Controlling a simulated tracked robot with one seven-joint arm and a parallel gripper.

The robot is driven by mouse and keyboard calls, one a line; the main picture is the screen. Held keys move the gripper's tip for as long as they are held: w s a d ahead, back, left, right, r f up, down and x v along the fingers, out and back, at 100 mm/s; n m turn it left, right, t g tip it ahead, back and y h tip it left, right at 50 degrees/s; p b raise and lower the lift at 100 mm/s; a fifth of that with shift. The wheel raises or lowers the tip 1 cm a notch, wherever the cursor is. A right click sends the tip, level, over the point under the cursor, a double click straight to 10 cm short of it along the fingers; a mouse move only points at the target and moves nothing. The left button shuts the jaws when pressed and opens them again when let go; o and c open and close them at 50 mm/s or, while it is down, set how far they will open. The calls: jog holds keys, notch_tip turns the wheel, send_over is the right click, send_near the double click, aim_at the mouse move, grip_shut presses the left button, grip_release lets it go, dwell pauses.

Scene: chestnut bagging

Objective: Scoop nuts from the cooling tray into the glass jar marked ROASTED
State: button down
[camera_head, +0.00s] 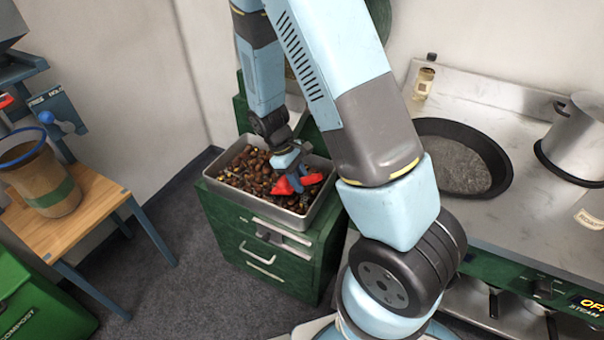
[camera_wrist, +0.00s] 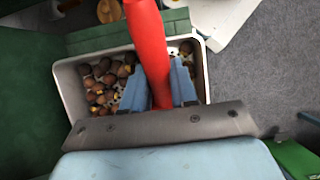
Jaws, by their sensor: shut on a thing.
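The metal cooling tray (camera_head: 252,209) holds many brown nuts (camera_head: 245,172) and stands on a green drawer cabinet. It also shows in the wrist view (camera_wrist: 63,88). My gripper (camera_head: 297,178) is low over the right part of the tray. Its two blue fingers (camera_wrist: 160,85) are shut on the handle of a red scoop (camera_wrist: 147,38). Red parts of the scoop (camera_head: 283,187) show among the nuts in the head view. Its bowl is hidden, so I cannot tell its load. A label reading roughly ROAST (camera_head: 588,218) is at the right; no clear jar outline shows around it.
A wide dark pan (camera_head: 460,165) and a steel pot (camera_head: 578,135) stand on the steel worktop at right. A small bottle (camera_head: 425,76) is behind. A wooden table (camera_head: 85,225) bears a brown bucket-like container (camera_head: 50,185) at left. A green compost bin (camera_head: 35,305) is at lower left.

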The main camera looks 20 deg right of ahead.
aim_at(290, 189)
notch_tip(290, 189, down, 2)
jog(key=shift+a+f, duration=0.1)
jog(key=shift+a, duration=0.05)
jog(key=shift+t+y, duration=0.5)
jog(key=shift+w+a+f, duration=0.35)
jog(key=shift+f, duration=0.25)
jog(key=shift+w+a+f, duration=0.3)
jog(key=shift+w+f, duration=0.05)
jog(key=shift+f, duration=0.25)
jog(key=shift+w+a+f, duration=0.35)
jog(key=shift+f, duration=0.25)
jog(key=shift+t+y, duration=0.6)
jog(key=shift+w+a+f, duration=0.3)
jog(key=shift+w+a, duration=0.45)
jog(key=shift+w+a+f, duration=0.25)
jog(key=shift+w+a, duration=0.55)
jog(key=shift+w+a+f, duration=0.3)
jog(key=shift+w+a, duration=0.45)
jog(key=shift+t+y, duration=0.4)
jog(key=shift+w+a+f, duration=0.25)
jog(key=shift+w+a, duration=0.7)
jog(key=shift+w+a+f, duration=0.25)
jog(key=shift+w+a, duration=0.65)
jog(key=shift+r+t+y, duration=0.65)
jog(key=shift+t+y, duration=0.25)
notch_tip(290, 189, up, 6)
jog(key=s+d, duration=0.1)
jog(key=shift+s+d+t+y, duration=0.3)
jog(key=shift+s+d, duration=0.05)
